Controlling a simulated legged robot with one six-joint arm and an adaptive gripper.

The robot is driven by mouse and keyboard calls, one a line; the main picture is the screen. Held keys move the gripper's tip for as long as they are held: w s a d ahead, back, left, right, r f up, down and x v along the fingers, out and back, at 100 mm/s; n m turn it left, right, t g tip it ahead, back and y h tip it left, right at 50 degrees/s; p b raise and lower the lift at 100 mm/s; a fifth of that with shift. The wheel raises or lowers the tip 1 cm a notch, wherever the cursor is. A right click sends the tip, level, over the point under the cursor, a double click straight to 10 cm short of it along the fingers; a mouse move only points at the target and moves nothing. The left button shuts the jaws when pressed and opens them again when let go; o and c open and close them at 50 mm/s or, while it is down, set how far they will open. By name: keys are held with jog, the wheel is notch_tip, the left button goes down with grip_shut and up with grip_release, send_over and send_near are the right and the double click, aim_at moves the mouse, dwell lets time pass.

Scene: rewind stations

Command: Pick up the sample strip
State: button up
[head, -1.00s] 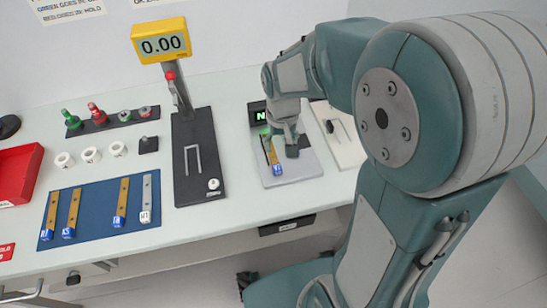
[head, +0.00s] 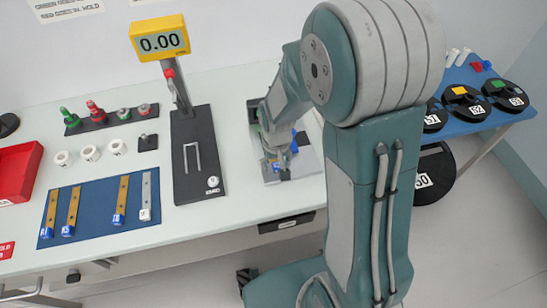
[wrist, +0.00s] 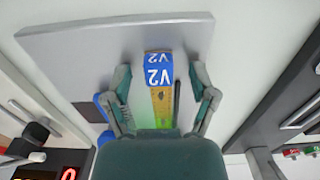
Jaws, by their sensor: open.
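A wooden strip with a blue end labelled V2 (wrist: 159,72) lies on a light grey plate (wrist: 65,65). In the head view, only a bit of its blue end (head: 278,168) shows below my gripper (head: 276,156). In the wrist view, my gripper (wrist: 160,82) is open, with one finger on each side of the strip and a gap to both. The strip's other end is hidden behind my gripper's body. I cannot tell how high the fingertips are above the plate.
A blue mat (head: 97,190) holds several strips at the left. A black stand (head: 200,185) with a yellow display (head: 159,40) reading 0.00 stands left of the grey plate. A blue table (head: 473,123) with black reels is at the right.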

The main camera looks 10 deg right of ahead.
grip_shut()
jog(key=shift+r, duration=0.15)
